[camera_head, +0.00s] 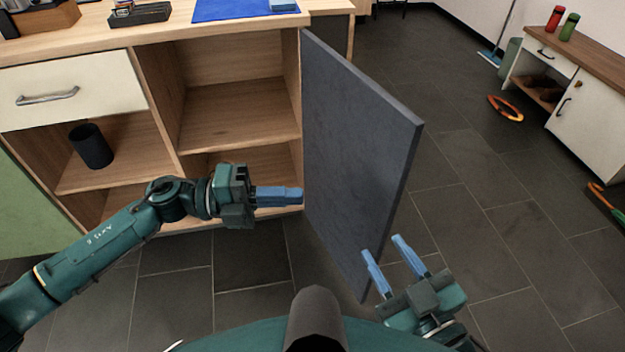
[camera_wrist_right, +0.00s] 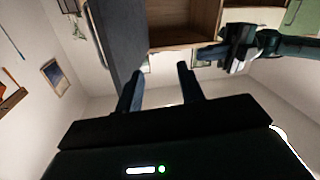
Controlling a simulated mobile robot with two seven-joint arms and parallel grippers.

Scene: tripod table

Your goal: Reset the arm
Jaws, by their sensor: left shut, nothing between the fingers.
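My left gripper (camera_head: 298,196) is shut and empty. It is held in front of the open cabinet, with its blue fingertips close to the inner face of the grey door (camera_head: 355,150); I cannot tell whether they touch. My right gripper (camera_head: 388,248) is open and empty, low and to the right, near the door's lower outer corner. In the right wrist view its two fingers (camera_wrist_right: 158,85) stand apart with nothing between them. The left arm also shows there at the upper right, by the cabinet.
The wooden cabinet (camera_head: 292,80) has open shelves, a white drawer (camera_head: 70,95) and a black cup (camera_head: 91,146) on a shelf. A blue mat (camera_head: 230,8) and a black tray (camera_head: 140,14) lie on top.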

